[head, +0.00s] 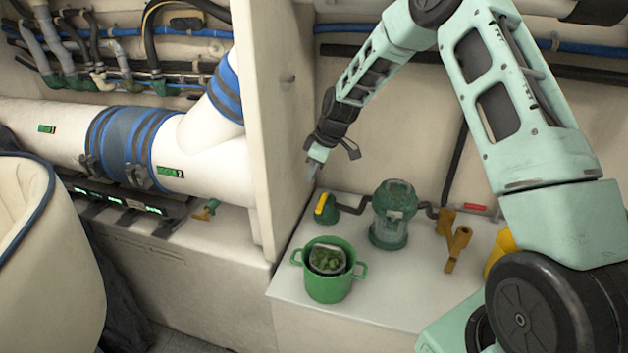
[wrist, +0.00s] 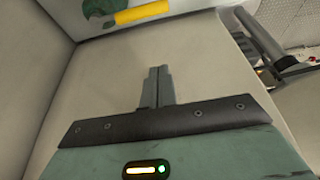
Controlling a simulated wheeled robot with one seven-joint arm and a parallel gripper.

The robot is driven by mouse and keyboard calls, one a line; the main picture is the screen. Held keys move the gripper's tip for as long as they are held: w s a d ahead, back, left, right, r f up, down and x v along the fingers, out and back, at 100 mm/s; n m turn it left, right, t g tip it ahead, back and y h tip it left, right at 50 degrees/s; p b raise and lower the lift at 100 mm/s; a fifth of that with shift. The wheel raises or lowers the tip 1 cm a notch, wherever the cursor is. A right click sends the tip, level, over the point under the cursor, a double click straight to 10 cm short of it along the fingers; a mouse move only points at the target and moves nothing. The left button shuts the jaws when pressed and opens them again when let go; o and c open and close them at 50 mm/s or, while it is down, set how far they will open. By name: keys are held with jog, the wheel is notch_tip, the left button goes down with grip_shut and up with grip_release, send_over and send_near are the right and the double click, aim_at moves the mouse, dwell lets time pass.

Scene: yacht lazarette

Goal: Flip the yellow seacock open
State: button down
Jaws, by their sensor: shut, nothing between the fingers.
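The yellow seacock handle (head: 321,203) sits on a green valve body (head: 328,213) at the back left of the white counter, close to the partition wall. The handle stands tilted, nearly upright in the head view. In the wrist view the yellow handle (wrist: 143,12) lies across the top edge, with part of the green body (wrist: 97,12) to its left. My gripper (head: 312,172) is above the seacock, slightly to its left, and apart from it. In the wrist view its fingers (wrist: 158,76) are together with nothing between them.
A green strainer (head: 391,222) stands right of the seacock, joined by dark pipe. A green pot (head: 328,284) with leafy contents stands in front. A brass fitting (head: 457,248) is further right. The partition (head: 275,110) rises close to the left. Bare counter (head: 420,285) lies at front right.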

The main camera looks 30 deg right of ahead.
aim_at(323, 202)
notch_tip(323, 202, down, 9)
jog(key=p, duration=0.3)
jog(key=shift+s+d, duration=0.3)
jog(key=shift+s, duration=0.05)
